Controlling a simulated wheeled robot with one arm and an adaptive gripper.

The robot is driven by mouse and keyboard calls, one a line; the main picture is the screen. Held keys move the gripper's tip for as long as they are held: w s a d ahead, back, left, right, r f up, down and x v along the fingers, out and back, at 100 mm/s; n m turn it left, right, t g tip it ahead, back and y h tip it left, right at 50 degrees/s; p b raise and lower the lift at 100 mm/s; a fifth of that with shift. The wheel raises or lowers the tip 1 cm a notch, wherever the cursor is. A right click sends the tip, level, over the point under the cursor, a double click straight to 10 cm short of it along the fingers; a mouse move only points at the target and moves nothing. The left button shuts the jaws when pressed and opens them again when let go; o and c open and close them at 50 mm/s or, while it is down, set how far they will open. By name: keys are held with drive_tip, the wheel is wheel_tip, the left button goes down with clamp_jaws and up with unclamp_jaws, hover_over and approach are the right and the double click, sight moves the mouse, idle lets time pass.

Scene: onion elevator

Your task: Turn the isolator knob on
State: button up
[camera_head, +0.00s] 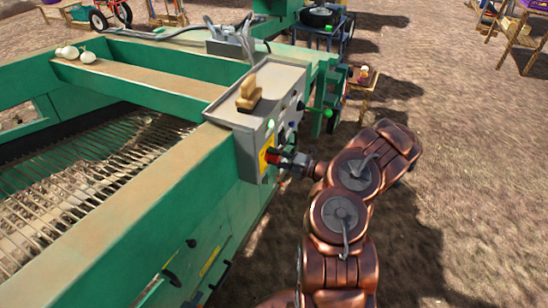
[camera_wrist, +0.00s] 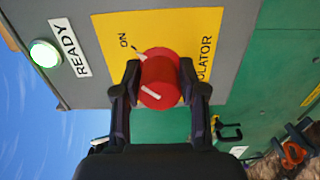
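The red isolator knob (camera_wrist: 158,85) stands out from a yellow plate (camera_wrist: 110,30) lettered "ON" and "ISOLATOR" on the grey control box. The lettering appears turned sideways in the wrist view. The knob's white line lies slantwise and does not line up with the tick beside "ON". My gripper (camera_wrist: 160,78) has one dark finger on each side of the knob, and both appear to touch it. In the head view my gripper (camera_head: 283,160) reaches the yellow plate at the box's front from the right. The knob shows there only as a small red patch.
A lit green lamp (camera_wrist: 44,53) sits beside a "READY" label (camera_wrist: 68,45). The control box (camera_head: 257,110) is mounted on the green machine frame (camera_head: 130,225). A tan object (camera_head: 249,93) lies on the box top. Open dirt ground (camera_head: 480,170) lies to the right.

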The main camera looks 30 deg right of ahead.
drive_tip(key=o, duration=0.3)
drive_tip(key=shift+s, duration=0.1)
drive_tip(key=v, duration=1.2)
idle(0.4)
